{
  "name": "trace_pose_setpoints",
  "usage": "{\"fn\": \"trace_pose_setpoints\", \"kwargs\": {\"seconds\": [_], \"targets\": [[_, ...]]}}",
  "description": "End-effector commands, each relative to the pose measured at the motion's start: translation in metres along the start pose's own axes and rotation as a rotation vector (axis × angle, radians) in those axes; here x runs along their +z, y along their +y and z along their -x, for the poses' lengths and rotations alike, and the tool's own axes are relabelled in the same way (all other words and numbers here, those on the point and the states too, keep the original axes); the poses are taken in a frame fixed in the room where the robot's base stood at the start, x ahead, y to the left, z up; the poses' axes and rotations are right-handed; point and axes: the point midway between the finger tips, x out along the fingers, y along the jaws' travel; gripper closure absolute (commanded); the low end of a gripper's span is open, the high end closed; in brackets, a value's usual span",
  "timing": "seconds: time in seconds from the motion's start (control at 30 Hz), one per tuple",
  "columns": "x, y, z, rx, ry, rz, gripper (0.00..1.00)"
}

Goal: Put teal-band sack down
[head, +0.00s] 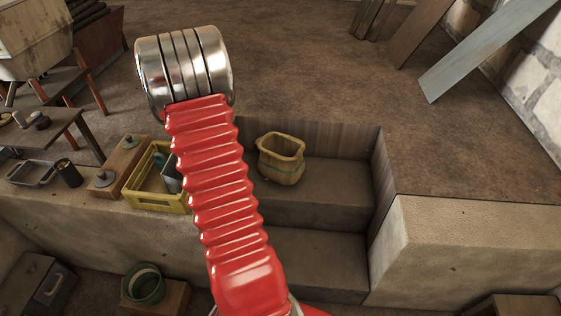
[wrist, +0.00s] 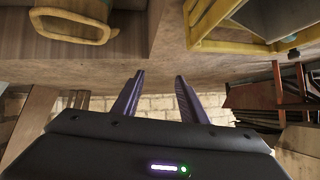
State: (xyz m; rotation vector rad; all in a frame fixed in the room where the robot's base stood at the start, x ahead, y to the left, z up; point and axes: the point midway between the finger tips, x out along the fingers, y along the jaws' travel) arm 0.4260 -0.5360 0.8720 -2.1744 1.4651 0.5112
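The tan sack (head: 281,160) stands upright with its mouth open on the upper step of a recessed stair (head: 330,195) in the head view. A faint greenish band runs around its lower part. In the wrist view the sack's rim (wrist: 72,39) shows at the upper left, clear of my fingers. My gripper (wrist: 157,76) has its two dark purple fingers apart, with nothing between them. In the head view my red arm and its metal joint stand in front, left of the sack, and the fingers are not seen there.
A yellow crate (head: 150,199) with items inside stands on the ledge left of my arm. Wooden blocks (head: 119,165) and a dark cup (head: 68,173) sit beside it. A pale stone block (head: 465,250) bounds the steps at right. The lower step (head: 325,262) is bare.

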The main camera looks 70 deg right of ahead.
Motion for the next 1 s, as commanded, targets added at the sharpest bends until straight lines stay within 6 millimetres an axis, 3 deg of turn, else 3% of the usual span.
{"fn": "trace_pose_setpoints", "kwargs": {"seconds": [0.03, 0.1, 0.3, 0.5, 0.6, 0.73, 1.0], "targets": [[0.005, 0.024, -0.014, 0.043, 0.014, -0.017, 0.61], [0.007, 0.053, -0.030, 0.095, 0.043, -0.037, 0.61], [0.024, 0.142, -0.064, 0.254, 0.120, -0.082, 0.61], [0.048, 0.230, -0.081, 0.412, 0.190, -0.107, 0.61], [0.057, 0.260, -0.083, 0.469, 0.215, -0.111, 0.61], [0.064, 0.281, -0.083, 0.510, 0.234, -0.114, 0.61], [0.064, 0.284, -0.083, 0.515, 0.238, -0.114, 0.61]]}}
